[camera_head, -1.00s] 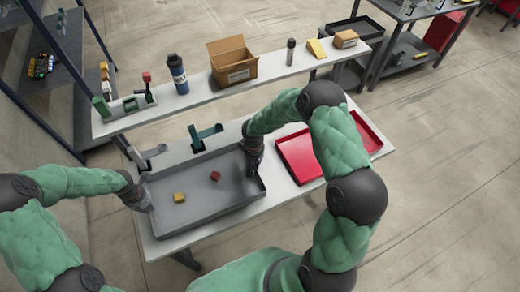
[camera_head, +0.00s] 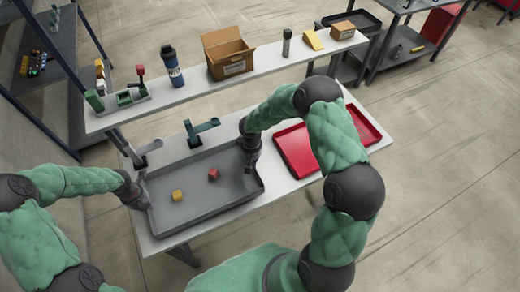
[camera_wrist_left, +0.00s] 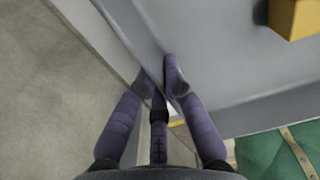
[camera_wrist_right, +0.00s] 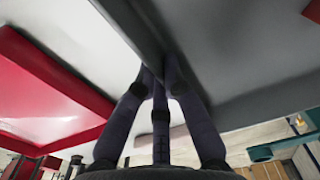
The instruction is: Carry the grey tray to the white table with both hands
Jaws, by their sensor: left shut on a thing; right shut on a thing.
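The grey tray (camera_head: 228,196) is over the left part of the white table (camera_head: 208,229), roughly level. I cannot tell whether its underside touches the tabletop. A yellow block (camera_head: 178,196) and a red block (camera_head: 213,174) lie inside it. My left gripper (camera_head: 141,199) is shut on the tray's left wall. The left wrist view shows its fingers (camera_wrist_left: 166,92) around that wall, with the yellow block (camera_wrist_left: 296,18) nearby. My right gripper (camera_head: 251,163) is shut on the tray's right wall; its fingers (camera_wrist_right: 160,75) clasp it in the right wrist view.
Red trays (camera_head: 297,153) lie on the table just right of the grey tray. A green fixture (camera_head: 200,130) stands behind it. A raised white shelf (camera_head: 200,95) at the back carries a cardboard box (camera_head: 227,58), a blue bottle (camera_head: 172,68) and small parts.

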